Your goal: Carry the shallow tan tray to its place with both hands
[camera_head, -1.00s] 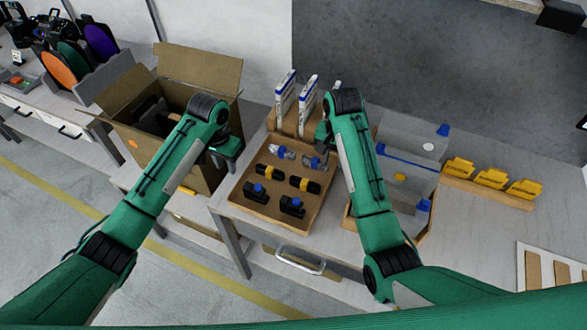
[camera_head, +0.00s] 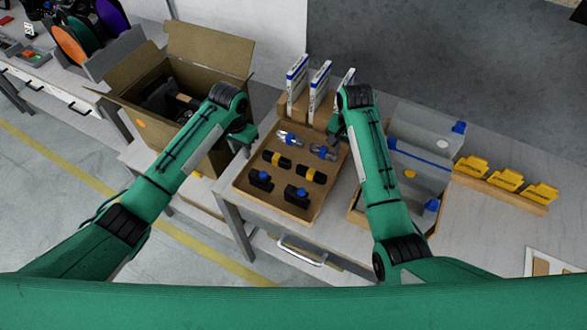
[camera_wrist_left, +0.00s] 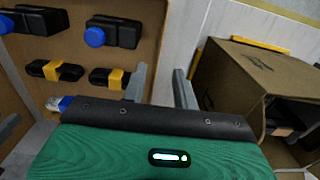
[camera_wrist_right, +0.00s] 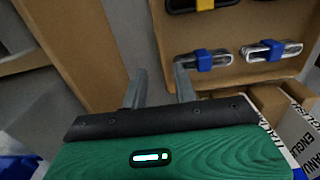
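The shallow tan tray (camera_head: 251,166) lies on the grey table and holds several items: black blocks with blue knobs, yellow-banded black pieces and blue-banded clips. My left gripper (camera_head: 246,138) is at its left edge. In the left wrist view the open left fingers (camera_wrist_left: 159,88) stand apart, on either side of the line of the tray wall (camera_wrist_left: 153,40). My right gripper (camera_head: 334,133) is at the tray's right edge, partly hidden by its arm. In the right wrist view the open right fingers (camera_wrist_right: 161,88) likewise stand on either side of the tray wall (camera_wrist_right: 160,35). I cannot tell whether they touch it.
An open cardboard box (camera_head: 205,50) stands left of the tray. White-and-blue upright packs (camera_head: 319,88) in a holder stand behind it. To the right are a clear-sided bin (camera_head: 418,150) and a rack of yellow cards (camera_head: 505,180). Open table lies at the right front.

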